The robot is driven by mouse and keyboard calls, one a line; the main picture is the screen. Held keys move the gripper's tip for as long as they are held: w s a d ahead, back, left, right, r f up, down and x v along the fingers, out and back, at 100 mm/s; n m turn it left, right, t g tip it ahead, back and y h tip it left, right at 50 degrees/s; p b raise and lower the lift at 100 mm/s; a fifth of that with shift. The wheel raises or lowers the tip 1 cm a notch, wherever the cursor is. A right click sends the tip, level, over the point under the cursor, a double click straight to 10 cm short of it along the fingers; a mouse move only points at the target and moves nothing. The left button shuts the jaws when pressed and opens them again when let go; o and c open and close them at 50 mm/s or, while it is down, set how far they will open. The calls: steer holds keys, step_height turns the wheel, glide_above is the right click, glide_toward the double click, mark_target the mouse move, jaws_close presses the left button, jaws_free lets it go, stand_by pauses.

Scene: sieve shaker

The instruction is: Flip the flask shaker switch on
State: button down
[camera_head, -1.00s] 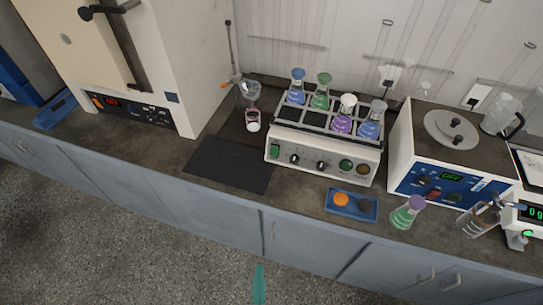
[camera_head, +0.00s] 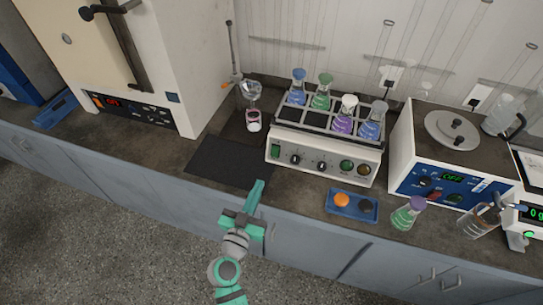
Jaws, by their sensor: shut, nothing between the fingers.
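The flask shaker (camera_head: 325,160) is a cream box on the counter, with several stoppered flasks of blue, green and purple liquid in the rack on top. Its front panel has a green switch (camera_head: 276,151) at the left end, two dark knobs in the middle and round green and amber parts at the right. Whether the switch is on or off is too small to tell. My gripper (camera_head: 260,184) is shut and empty. In the picture its tip lies below and left of the switch, by the counter's front edge and apart from the shaker.
A black mat (camera_head: 230,163) lies left of the shaker. A blue tray (camera_head: 335,211) with an orange and a dark round piece sits in front, beside a green flask (camera_head: 408,213). A white device with a blue panel (camera_head: 440,187) stands right. A cream oven (camera_head: 133,111) stands left.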

mark_target(275, 149)
steer(key=x, duration=1.4)
steer(key=shift+f, duration=0.15)
